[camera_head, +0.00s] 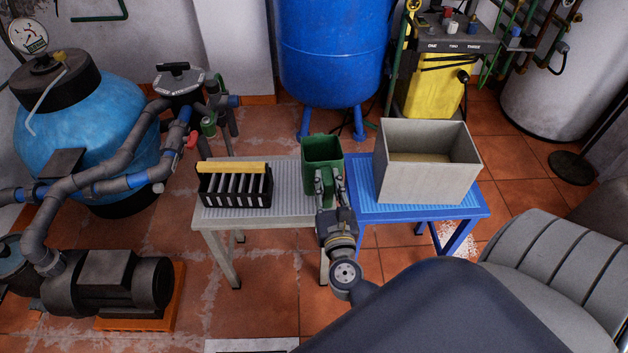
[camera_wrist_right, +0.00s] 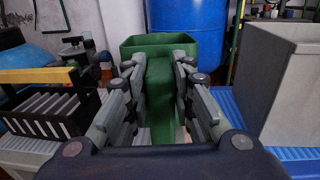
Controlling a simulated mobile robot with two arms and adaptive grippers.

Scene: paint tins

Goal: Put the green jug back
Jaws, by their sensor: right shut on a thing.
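The green jug (camera_head: 322,154) is upright near the right end of the grey table (camera_head: 215,216), close to where it meets the blue table (camera_head: 425,212). My right gripper (camera_head: 325,178) is shut on the jug's near side, and my fingers hide part of it. In the right wrist view the jug (camera_wrist_right: 175,46) has an open top, and its green handle (camera_wrist_right: 160,90) lies between my two fingers. I cannot tell whether the jug's base touches the table. My left gripper is not in view.
A black slotted rack (camera_head: 235,188) with a yellow bar (camera_head: 232,168) stands left of the jug on the grey table. A tall grey open box (camera_head: 425,180) stands on the blue table to the right. A blue tank (camera_head: 330,50) is behind.

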